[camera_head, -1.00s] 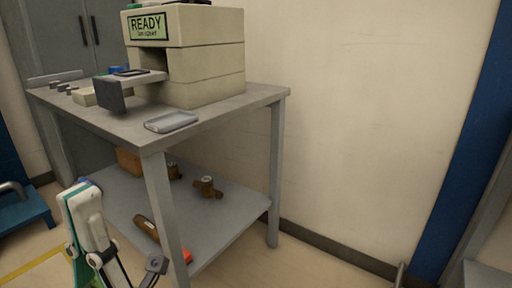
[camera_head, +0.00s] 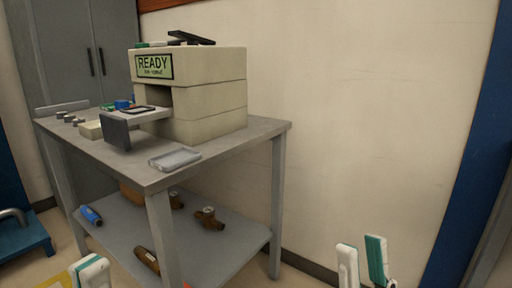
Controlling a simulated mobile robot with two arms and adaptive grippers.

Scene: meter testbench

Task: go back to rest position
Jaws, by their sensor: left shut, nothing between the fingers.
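My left gripper (camera_head: 90,272) shows at the bottom left edge, in front of the bench's lower shelf. It is white with teal parts, shut and empty, and its lower part is cut off by the frame. My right gripper (camera_head: 362,264) shows at the bottom right, in front of the bare wall. Its two white and teal fingers stand apart with nothing between them. Neither gripper appears to touch the bench.
A grey metal bench (camera_head: 225,143) carries a beige test machine (camera_head: 210,95) with a READY display and a protruding shelf. A small grey tray (camera_head: 175,159) lies near its front edge. Brown fittings (camera_head: 209,218) and a blue cylinder (camera_head: 91,215) lie on the lower shelf.

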